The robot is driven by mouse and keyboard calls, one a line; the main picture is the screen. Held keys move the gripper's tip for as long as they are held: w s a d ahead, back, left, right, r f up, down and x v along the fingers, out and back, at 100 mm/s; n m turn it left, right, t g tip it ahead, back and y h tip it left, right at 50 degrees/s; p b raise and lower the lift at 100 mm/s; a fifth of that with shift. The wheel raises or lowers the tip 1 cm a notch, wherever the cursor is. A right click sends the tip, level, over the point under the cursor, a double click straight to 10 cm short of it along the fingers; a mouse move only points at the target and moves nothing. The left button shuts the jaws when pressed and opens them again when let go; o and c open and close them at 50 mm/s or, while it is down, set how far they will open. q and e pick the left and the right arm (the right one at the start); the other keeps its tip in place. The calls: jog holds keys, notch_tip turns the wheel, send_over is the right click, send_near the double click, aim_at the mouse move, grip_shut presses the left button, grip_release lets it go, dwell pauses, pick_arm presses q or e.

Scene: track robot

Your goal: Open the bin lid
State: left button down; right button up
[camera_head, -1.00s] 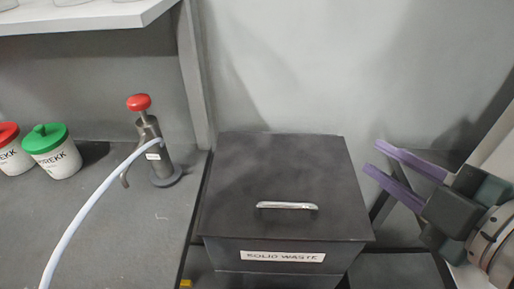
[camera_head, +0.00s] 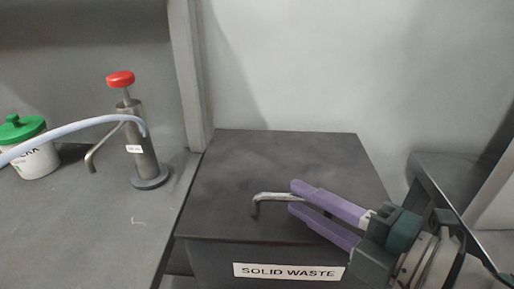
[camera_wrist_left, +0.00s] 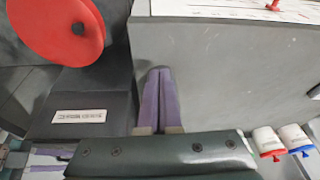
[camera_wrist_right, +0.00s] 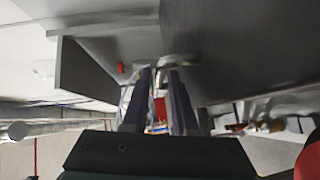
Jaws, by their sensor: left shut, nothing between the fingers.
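The bin (camera_head: 245,264) is dark grey with a "SOLID WASTE" label. Its flat lid (camera_head: 270,160) looks shut in the head view. A silver bar handle (camera_head: 272,197) is on the lid, its right part hidden by my right gripper (camera_head: 293,199). The purple fingers of that gripper are parted and their tips are at the handle. In the right wrist view the handle (camera_wrist_right: 181,61) shows just at the fingertips; I cannot tell whether they touch it. My left gripper (camera_wrist_left: 161,72) shows only in the left wrist view, shut and empty.
A metal pump bottle (camera_head: 143,150) with a red knob and a pale hose stands on the grey bench left of the bin. A white jar with a green lid (camera_head: 36,160) is further left. A grey post (camera_head: 188,75) rises behind the bench edge.

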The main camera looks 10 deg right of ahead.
jog(key=shift+x, duration=1)
jog(key=shift+c, duration=0.2)
grip_shut()
dwell(0.6)
